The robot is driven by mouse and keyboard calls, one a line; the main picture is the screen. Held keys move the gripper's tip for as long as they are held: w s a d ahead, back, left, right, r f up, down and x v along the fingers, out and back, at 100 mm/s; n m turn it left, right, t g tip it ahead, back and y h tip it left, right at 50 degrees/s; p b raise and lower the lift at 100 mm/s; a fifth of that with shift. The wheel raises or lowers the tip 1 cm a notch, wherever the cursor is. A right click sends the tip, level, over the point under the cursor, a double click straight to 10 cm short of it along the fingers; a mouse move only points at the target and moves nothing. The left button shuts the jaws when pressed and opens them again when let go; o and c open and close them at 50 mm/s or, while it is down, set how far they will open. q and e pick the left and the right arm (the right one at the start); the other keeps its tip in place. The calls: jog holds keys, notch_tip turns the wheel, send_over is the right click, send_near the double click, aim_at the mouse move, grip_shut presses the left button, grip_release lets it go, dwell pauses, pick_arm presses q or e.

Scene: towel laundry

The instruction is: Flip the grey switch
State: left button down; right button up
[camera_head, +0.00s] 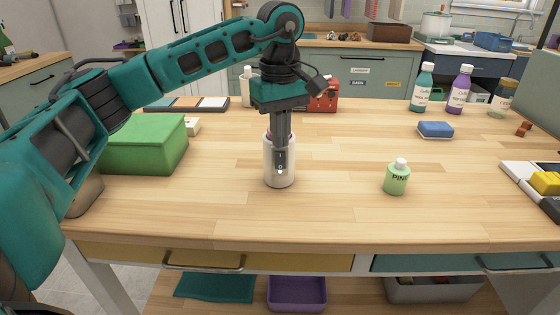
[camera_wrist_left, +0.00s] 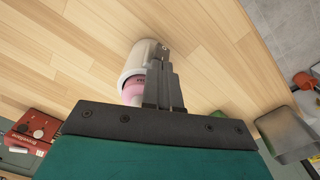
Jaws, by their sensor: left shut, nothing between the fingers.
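A white upright cylinder (camera_head: 270,178) stands on the wooden table near the middle. A small grey plate with a light switch-like mark (camera_head: 280,168) shows at its front, just below my fingers; I cannot tell for sure that it is the grey switch. My left gripper (camera_head: 281,150) points down, its shut, empty fingers overlapping the cylinder's upper front. In the left wrist view the fingertips (camera_wrist_left: 164,52) lie close against the cylinder (camera_wrist_left: 140,58), and a pink part shows at its end. Whether they touch is unclear. My right gripper is not in view.
A green box (camera_head: 145,145) stands at the left under my arm. A small green bottle (camera_head: 397,178) stands to the right. A blue sponge (camera_head: 435,130), teal bottle (camera_head: 422,88) and purple bottle (camera_head: 459,90) are farther back. A red box (camera_head: 324,98) is behind the gripper. The table front is clear.

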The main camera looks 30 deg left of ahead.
aim_at(280, 152)
pick_arm(q)
jog(key=shift+r+p, duration=0.65)
jog(key=shift+p, duration=0.2)
notch_tip(280, 152, up, 2)
jog(key=shift+r+p, duration=0.1)
jog(key=shift+p, duration=0.75)
notch_tip(280, 152, up, 3)
jog(key=p, duration=0.2)
jog(key=shift+r+p, duration=0.1)
jog(key=shift+p, duration=0.25)
